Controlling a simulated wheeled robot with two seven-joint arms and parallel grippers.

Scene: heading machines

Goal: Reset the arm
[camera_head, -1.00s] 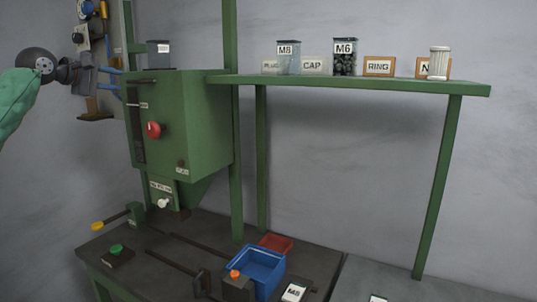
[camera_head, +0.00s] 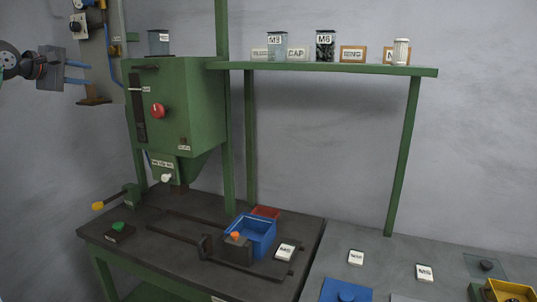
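My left arm comes in at the upper left edge of the head view. Its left gripper (camera_head: 88,72) points right, with two blue fingers apart and nothing between them. It hangs in the air left of the green machine (camera_head: 190,110) and in front of the wall panel (camera_head: 98,50). I cannot tell how far it is from the panel. My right arm and gripper are not in view.
A green shelf (camera_head: 330,68) holds labelled containers, including the M6 jar (camera_head: 325,46) and a white ribbed cup (camera_head: 401,51). The dark bench (camera_head: 150,225) carries a blue bin (camera_head: 262,238) and a red bin (camera_head: 266,212). A grey table (camera_head: 390,250) holds label cards and a yellow bin (camera_head: 512,290).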

